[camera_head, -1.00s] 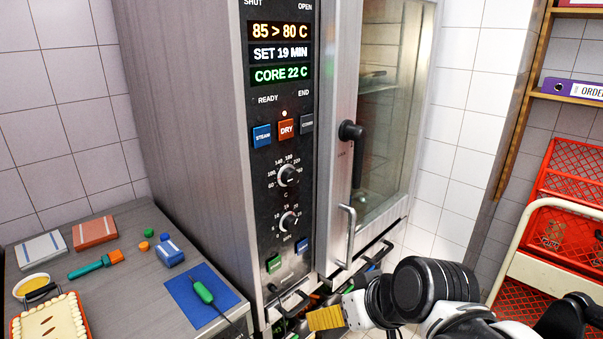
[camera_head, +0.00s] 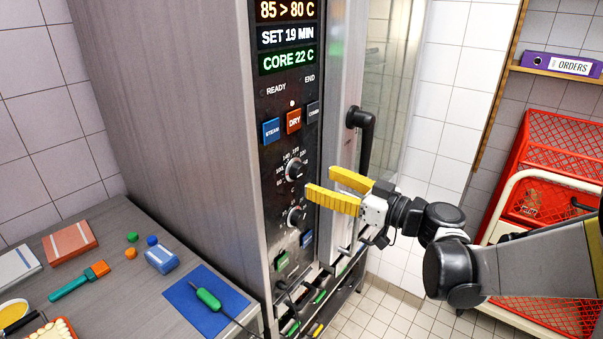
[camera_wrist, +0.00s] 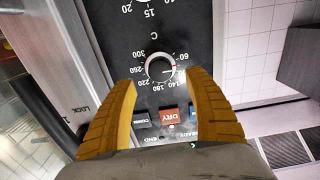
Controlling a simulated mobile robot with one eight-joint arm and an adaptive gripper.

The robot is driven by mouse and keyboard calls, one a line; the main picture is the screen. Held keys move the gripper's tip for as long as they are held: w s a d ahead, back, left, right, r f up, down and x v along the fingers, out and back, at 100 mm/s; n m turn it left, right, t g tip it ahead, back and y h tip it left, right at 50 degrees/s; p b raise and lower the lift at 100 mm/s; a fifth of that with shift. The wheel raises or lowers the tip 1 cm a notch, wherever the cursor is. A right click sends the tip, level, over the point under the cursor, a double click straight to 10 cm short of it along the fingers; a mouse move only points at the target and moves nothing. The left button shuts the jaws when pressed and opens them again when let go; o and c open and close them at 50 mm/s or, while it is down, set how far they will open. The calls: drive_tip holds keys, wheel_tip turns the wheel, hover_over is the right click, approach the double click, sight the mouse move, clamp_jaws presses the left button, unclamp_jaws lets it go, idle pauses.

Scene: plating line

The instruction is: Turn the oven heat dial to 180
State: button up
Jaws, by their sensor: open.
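The oven heat dial (camera_head: 295,169) is a round dark knob with a pale rim on the oven's black control panel. In the wrist view the heat dial (camera_wrist: 160,69) shows between my fingertips, with a ring of numbers around it that includes 180. Its pale mark lies on the side of the low numbers. My gripper (camera_head: 320,180) has yellow fingers, is open and empty, and points at the panel close to the dial. In the wrist view my gripper (camera_wrist: 158,79) has one finger on each side of the dial, with no clear contact. The display (camera_head: 288,10) reads 85 > 80 C.
A second dial (camera_head: 297,215) sits just below the heat dial. STEAM (camera_head: 271,130) and DRY (camera_head: 293,121) buttons are above it. The oven door handle (camera_head: 363,130) stands out right of the panel. A counter (camera_head: 105,290) with small items is at left, red crates (camera_head: 560,165) at right.

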sight(303, 174)
drive_tip(key=x, duration=0.6)
drive_tip(key=shift+w+a+b, duration=0.2)
drive_tip(key=shift+a+b, duration=0.1)
drive_tip(key=shift+b, duration=0.1)
drive_tip(key=c, duration=1.2)
